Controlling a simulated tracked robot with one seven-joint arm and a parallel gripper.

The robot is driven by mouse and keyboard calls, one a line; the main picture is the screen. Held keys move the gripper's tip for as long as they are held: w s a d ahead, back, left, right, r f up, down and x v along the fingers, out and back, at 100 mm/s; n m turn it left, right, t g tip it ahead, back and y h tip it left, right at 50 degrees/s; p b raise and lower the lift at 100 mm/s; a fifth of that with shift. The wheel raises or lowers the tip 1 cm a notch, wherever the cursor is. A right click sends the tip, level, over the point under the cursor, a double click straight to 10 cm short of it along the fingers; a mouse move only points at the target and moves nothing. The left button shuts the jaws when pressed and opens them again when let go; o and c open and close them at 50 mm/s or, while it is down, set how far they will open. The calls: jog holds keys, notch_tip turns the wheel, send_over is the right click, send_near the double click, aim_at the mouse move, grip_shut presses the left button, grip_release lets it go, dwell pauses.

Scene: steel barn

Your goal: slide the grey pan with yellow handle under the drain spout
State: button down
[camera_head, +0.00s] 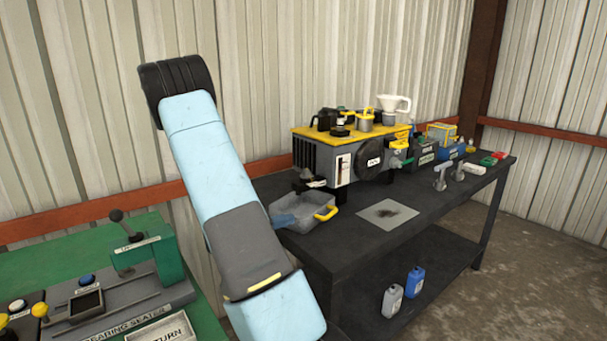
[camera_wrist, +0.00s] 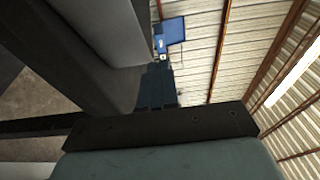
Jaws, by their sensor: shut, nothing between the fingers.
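The grey pan (camera_head: 301,222) lies on the left end of the dark bench in the head view. Its yellow handle (camera_head: 326,213) points right. The dark drain spout (camera_head: 306,183) sticks out low on the machine's left front, just above the pan's back part in the picture. I cannot tell whether the pan is directly beneath it.
The grey machine with yellow top (camera_head: 342,170) stands behind the pan. A stained grey mat (camera_head: 388,213) lies right of the pan, with bare bench between. Tools and small boxes stand at the far right. A green bench (camera_head: 188,291) is at the left; two bottles (camera_head: 403,291) sit on the lower shelf.

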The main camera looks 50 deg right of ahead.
notch_tip(320, 180, up, 13)
jog(key=w+d, duration=0.2)
jog(key=d, duration=0.4)
jog(key=w+d, duration=0.3)
jog(key=d, duration=0.3)
jog(key=w+d, duration=0.3)
jog(key=d, duration=0.4)
jog(key=shift+w, duration=0.25)
jog(key=s+a+r+m+t+y, duration=0.3)
jog(key=s+a+m, duration=0.5)
jog(key=a, duration=0.9)
jog(key=s+a+r+m+t+y, duration=0.3)
jog(key=s+a+m+t+y, duration=0.2)
jog(key=a+m, duration=0.8)
jog(key=s+a+r+m+t+y, duration=0.3)
jog(key=s+a+m+y, duration=0.5)
jog(key=a, duration=1.4)
jog(key=shift+s+r+m+t+y, duration=0.3)
jog(key=shift+s+m+t, duration=0.4)
jog(key=shift+s+m, duration=1)
jog(key=shift+s+a+n, duration=0.1)
jog(key=shift+s+n, duration=0.2)
jog(key=shift+s, duration=0.1)
